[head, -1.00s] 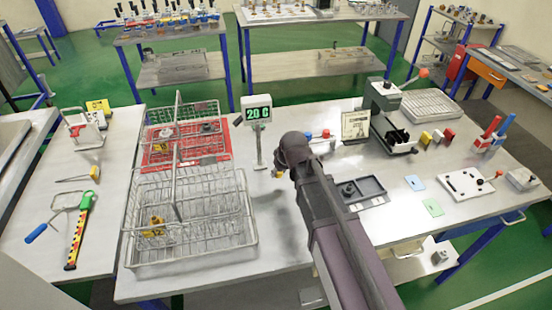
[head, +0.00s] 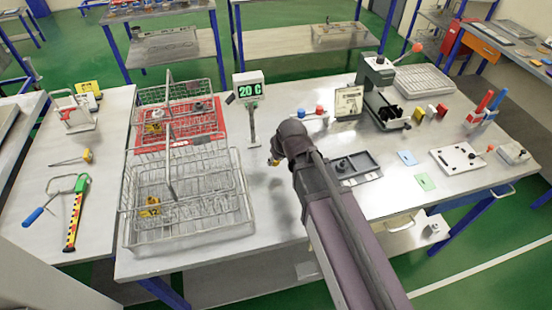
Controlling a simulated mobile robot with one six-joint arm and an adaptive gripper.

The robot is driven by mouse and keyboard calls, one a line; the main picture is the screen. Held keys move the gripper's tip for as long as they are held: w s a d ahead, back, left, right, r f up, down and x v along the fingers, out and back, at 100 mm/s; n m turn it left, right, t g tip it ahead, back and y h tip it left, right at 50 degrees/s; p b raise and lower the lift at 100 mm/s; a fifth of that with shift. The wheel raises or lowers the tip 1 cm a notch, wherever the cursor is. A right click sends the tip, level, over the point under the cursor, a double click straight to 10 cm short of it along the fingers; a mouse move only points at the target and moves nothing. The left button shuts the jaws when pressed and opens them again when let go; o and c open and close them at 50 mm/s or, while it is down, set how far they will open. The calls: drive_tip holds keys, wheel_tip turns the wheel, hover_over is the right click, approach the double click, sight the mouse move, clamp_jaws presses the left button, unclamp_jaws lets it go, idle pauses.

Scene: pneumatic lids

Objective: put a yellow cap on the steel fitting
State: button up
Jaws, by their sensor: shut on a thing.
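My gripper (head: 276,158) shows small at the end of my dark arm, above the table just right of the display post. It is shut on a small yellow piece, apparently a yellow cap (head: 274,163), mostly hidden by the wrist. Other yellow pieces lie in the wire baskets: one in the front basket (head: 150,207) and one in the rear basket (head: 155,127). A dark tray (head: 372,172) right of my arm holds a small dark round part (head: 343,165). I cannot tell whether this is the steel fitting; no fitting is clearly recognisable.
A display reading "20 C" (head: 249,85) stands on a post left of my gripper. A lever press (head: 378,75) stands behind the dark tray. The table front left of my arm is clear.

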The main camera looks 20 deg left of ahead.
wheel_tip(320, 180, up, 12)
drive_tip(key=p, duration=1.2)
drive_tip(key=shift+r, duration=0.15)
drive_tip(key=shift+s, duration=0.15)
